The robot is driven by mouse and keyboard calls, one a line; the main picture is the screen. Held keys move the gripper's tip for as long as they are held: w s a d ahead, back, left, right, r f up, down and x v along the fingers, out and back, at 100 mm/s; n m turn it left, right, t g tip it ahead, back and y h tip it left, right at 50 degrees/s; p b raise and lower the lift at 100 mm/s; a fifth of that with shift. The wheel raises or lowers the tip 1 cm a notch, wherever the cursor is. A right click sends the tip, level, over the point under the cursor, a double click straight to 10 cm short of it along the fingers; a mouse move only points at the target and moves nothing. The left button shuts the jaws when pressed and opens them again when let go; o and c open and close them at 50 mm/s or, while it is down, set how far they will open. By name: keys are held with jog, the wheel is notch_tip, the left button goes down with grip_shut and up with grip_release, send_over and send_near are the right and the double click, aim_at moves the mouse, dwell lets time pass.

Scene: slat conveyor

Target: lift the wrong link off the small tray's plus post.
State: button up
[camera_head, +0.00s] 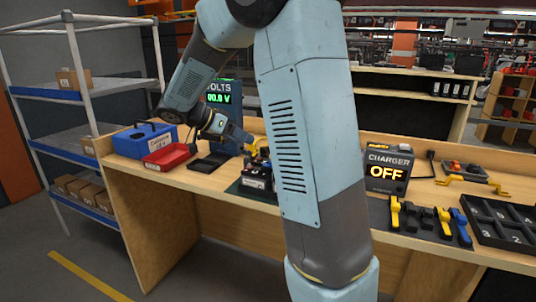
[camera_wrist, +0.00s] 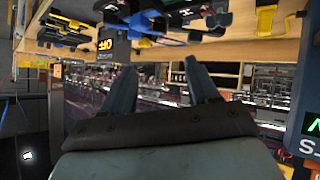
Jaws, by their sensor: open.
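My gripper (camera_head: 237,133) hangs over the left part of the bench, above a dark flat tray (camera_head: 206,165). Its two fingers stand apart in the wrist view (camera_wrist: 160,85), with nothing between them. Right of it, black blocks (camera_head: 258,176) sit on a dark green base (camera_head: 240,189), partly hidden behind my arm. A small tray (camera_head: 462,171) with red and dark parts lies at the back right, with yellow bent pieces (camera_head: 447,181) beside it. I cannot make out a plus post, or which link sits on one.
A charger (camera_head: 387,169) reads OFF. Yellow, black and blue pieces (camera_head: 431,221) stand in front of it, left of a black compartment tray (camera_head: 500,222). A blue box (camera_head: 145,138) and red tray (camera_head: 168,155) are at the left. A voltage display (camera_head: 222,95) stands behind.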

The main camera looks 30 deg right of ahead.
aim_at(268, 147)
jog(key=w+f+m+h, duration=0.2)
jog(key=w+f+m, duration=0.1)
jog(key=w, duration=0.4)
jog(key=x, duration=1.3)
jog(key=shift+r, duration=0.2)
grip_shut()
